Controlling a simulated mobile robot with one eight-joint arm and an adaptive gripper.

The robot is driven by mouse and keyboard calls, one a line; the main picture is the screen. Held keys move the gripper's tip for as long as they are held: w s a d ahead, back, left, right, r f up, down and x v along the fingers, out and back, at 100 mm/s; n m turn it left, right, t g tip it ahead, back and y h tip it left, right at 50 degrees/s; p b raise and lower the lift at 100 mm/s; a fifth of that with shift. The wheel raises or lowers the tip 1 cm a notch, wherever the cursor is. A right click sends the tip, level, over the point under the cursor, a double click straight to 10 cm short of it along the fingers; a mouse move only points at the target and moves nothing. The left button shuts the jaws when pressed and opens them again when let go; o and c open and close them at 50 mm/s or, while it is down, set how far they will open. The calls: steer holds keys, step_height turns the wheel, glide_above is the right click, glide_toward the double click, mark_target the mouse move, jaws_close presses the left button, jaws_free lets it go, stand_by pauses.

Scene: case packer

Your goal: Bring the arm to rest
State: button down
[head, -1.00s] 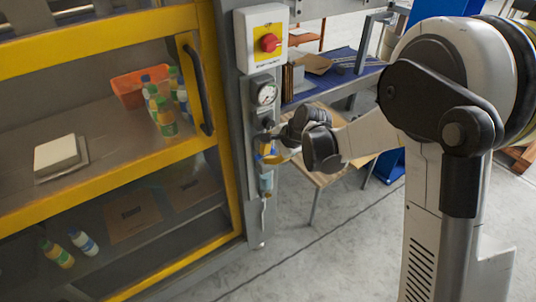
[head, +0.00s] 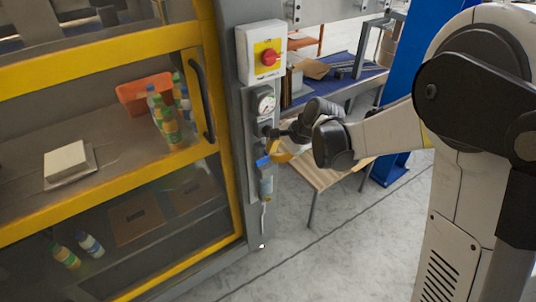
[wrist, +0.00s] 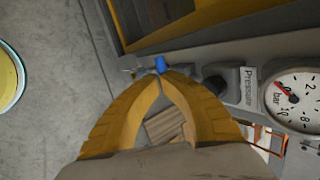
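My gripper (head: 272,158) is at the service panel on the grey machine post, below the pressure gauge (head: 264,102). In the wrist view its two yellow fingers (wrist: 160,78) come together at the tips, with no object visible between them. A small blue part (wrist: 160,64) is just beyond the fingertips; it also shows in the head view (head: 262,161). I cannot tell whether the tips touch it. My arm reaches across from the right, and the wrist hides part of the panel.
The yellow-framed machine door (head: 212,110) with a black handle (head: 202,100) is left of my gripper. A red emergency stop (head: 269,57) is above it. A wooden stool (head: 325,175) and a blue-topped bench (head: 335,85) stand behind. Floor (head: 340,250) in front is clear.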

steer(key=p+v, duration=0.2)
steer(key=v, duration=0.5)
steer(key=shift+s+a+r, duration=0.15)
steer(key=shift+s+a, duration=0.15)
steer(key=s+d+r+n+t+h, duration=0.1)
steer(key=s+d+r+n, duration=0.1)
steer(key=s+d+n, duration=0.2)
steer(key=s+d+r+n+h+b, duration=0.1)
steer(key=s+d+n, duration=0.3)
steer(key=s, duration=0.7)
steer(key=s+d+r+n+t+h, duration=0.1)
steer(key=s+d+r+n+h, duration=0.2)
steer(key=s+d, duration=0.3)
steer(key=shift+s+d+r+n+t, duration=0.15)
steer(key=shift+s+n+t, duration=0.2)
steer(key=shift+s, duration=0.55)
